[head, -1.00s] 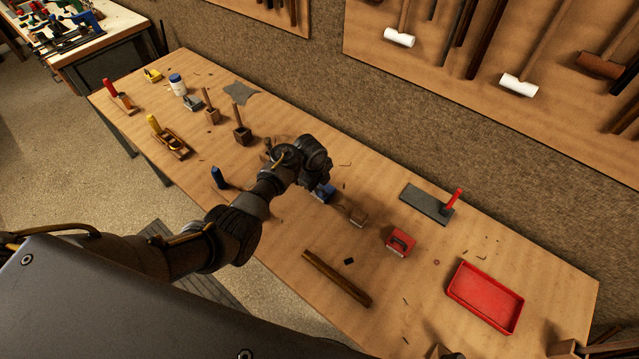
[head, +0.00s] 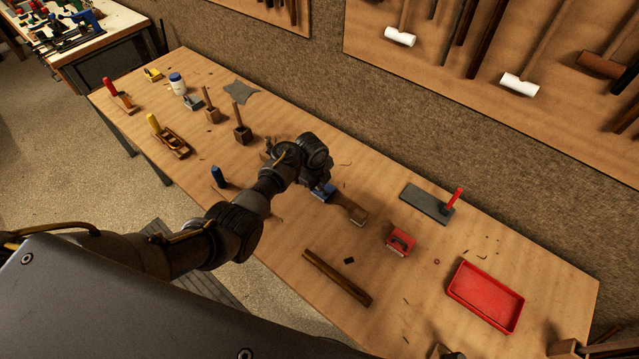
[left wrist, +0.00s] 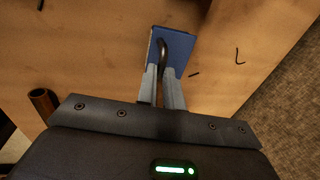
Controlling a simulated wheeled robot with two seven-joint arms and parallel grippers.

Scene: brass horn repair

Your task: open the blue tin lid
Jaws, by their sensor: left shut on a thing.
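The blue tin lid (left wrist: 176,50) shows in the left wrist view as a flat blue rectangle with a dark curved handle (left wrist: 162,54). My left gripper's two grey fingers (left wrist: 161,86) are shut on the handle at the near edge of the lid. The gripper hides much of the tin, and I cannot tell how far the lid is off it. My right gripper is not in view.

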